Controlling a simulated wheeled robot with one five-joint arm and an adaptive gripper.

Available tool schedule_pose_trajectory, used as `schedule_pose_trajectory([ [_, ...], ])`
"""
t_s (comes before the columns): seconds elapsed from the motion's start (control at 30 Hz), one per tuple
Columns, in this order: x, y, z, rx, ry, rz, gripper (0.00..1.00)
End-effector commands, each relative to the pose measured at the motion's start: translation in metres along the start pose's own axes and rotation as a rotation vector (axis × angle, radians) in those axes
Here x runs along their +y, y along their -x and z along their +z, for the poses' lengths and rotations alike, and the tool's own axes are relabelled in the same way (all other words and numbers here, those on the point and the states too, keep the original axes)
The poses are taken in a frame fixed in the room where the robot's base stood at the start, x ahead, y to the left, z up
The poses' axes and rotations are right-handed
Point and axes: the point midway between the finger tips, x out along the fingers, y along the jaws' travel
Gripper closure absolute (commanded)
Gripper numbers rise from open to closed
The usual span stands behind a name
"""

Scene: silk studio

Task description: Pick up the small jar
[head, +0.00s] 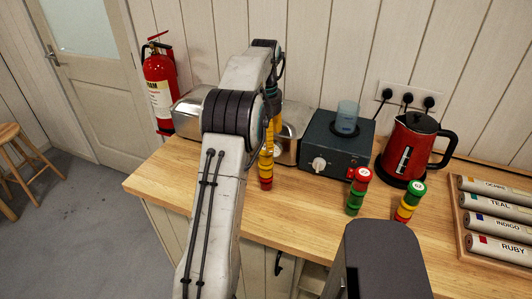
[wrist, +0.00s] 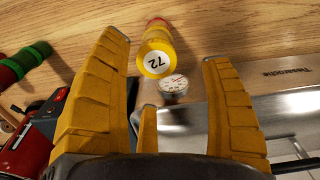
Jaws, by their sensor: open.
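In the wrist view, a small round jar (wrist: 173,86) with a pale, printed lid sits beside a yellow, 72-marked stacked cylinder (wrist: 157,58). Both lie between the yellow fingers of my gripper (wrist: 166,48), which is open and empty. In the head view, the yellow and red stack (head: 266,168) stands on the counter below my gripper. My arm hides most of the gripper there, and I cannot make out the jar.
A shiny metal appliance (wrist: 260,100) is close to my right finger. On the wooden counter (head: 310,205) are a dark hotplate (head: 325,150) with a blue glass (head: 347,115), a red kettle (head: 408,150), two coloured stacks (head: 357,190) (head: 408,203) and a rack of labelled rolls (head: 495,213).

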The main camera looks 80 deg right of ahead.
Motion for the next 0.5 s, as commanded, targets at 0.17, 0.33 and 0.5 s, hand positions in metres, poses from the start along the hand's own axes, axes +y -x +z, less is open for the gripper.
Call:
schedule_pose_trajectory([
  [0.17,0.007,-0.015,-0.002,-0.005,-0.014,0.0,0.27],
  [0.33,0.006,-0.025,-0.001,-0.004,-0.013,0.0,0.27],
  [0.5,0.005,-0.04,0.002,-0.006,-0.013,0.001,0.27],
])
